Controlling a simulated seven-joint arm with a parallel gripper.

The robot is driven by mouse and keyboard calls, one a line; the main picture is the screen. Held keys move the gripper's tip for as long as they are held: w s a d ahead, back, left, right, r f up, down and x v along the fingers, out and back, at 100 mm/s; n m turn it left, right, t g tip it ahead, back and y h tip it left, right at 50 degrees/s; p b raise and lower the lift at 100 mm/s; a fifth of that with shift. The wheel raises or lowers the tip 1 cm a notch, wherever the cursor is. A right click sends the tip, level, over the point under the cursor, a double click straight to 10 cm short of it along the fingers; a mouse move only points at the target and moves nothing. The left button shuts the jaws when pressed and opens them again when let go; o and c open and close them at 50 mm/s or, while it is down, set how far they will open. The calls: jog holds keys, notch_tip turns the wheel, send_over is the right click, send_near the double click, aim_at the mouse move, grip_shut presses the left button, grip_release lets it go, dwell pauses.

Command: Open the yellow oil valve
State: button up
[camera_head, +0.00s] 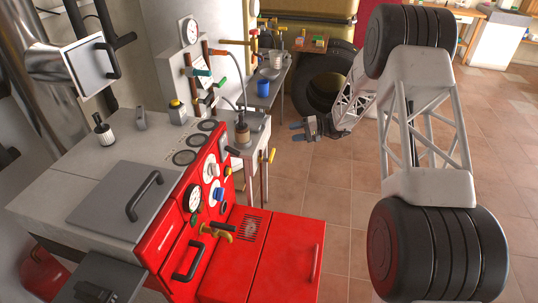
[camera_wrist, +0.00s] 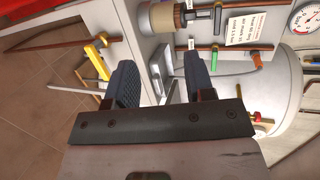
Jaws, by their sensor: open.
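A yellow valve handle (camera_head: 271,155) stands on pipework at the right side of the boiler, behind the red front. What looks like the same yellow handle (camera_wrist: 97,60) is in the wrist view, just left of my left finger and outside the gap between the fingers. My gripper (camera_head: 295,131) is open and empty, with dark blue fingers. It is to the right of and beyond the handle in the head view. In the wrist view my gripper (camera_wrist: 162,75) faces the pale boiler side. I cannot tell the exact depth between finger and handle.
The red boiler front (camera_head: 262,250) has gauges and a brass tap (camera_head: 218,232). A blue cup (camera_head: 263,87) stands on a bench behind. A tire (camera_head: 322,82) is beyond my gripper. Tiled floor (camera_head: 335,185) is clear to the right.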

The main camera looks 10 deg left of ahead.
jog(key=w+a+f+t+y, duration=0.1)
jog(key=w+a+f, duration=0.1)
jog(key=f, duration=0.8)
jog(key=w+a+f+m+t+y, duration=0.1)
jog(key=w+f, duration=0.4)
jog(key=f, duration=0.5)
jog(key=shift+w+a+f+t+y, duration=0.35)
jog(key=shift+a+y, duration=0.35)
jog(key=shift+a, duration=0.55)
jog(key=shift+s+a, duration=0.1)
jog(key=shift+s, duration=0.05)
jog(key=a, duration=0.7)
jog(key=shift+a, duration=0.3)
grip_shut()
